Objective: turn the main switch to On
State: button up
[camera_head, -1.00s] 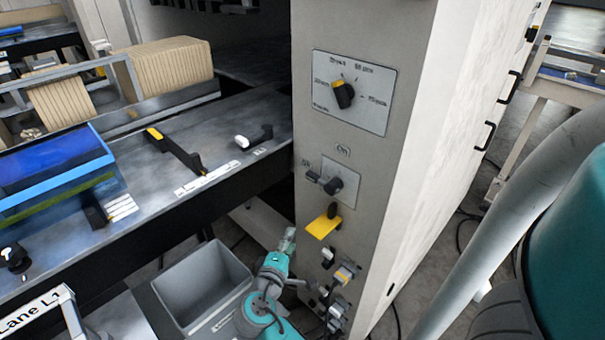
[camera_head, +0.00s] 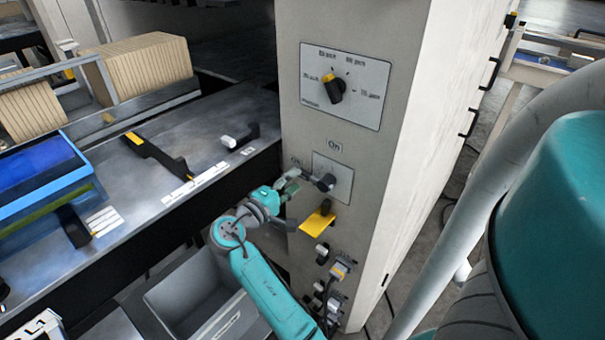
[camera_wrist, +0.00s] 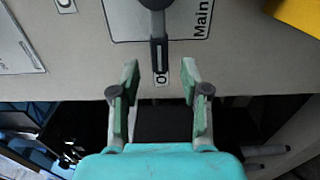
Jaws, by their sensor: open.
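The main switch (camera_head: 326,182) is a dark rotary handle on a pale plate (camera_head: 343,176) on the grey cabinet face. Its handle points left in the head view, towards a small label partly hidden by my gripper; the "On" label (camera_head: 335,146) is above the plate. In the wrist view the switch handle (camera_wrist: 158,50) points down at a label starting with "O". My gripper (camera_wrist: 160,74) is open, its fingertips either side of the handle's end in that picture. I cannot tell whether they touch it. In the head view my gripper (camera_head: 294,186) is just left of the switch.
A larger dial with a yellow mark (camera_head: 333,88) sits above the switch. A yellow tab (camera_head: 318,222) juts out just below, with several smaller controls (camera_head: 338,270) lower down. The machine table (camera_head: 200,150) is to the left, and a grey bin (camera_head: 195,295) stands below it.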

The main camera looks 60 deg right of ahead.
aim_at(301, 176)
jog(key=shift+x, duration=2.3)
grip_shut()
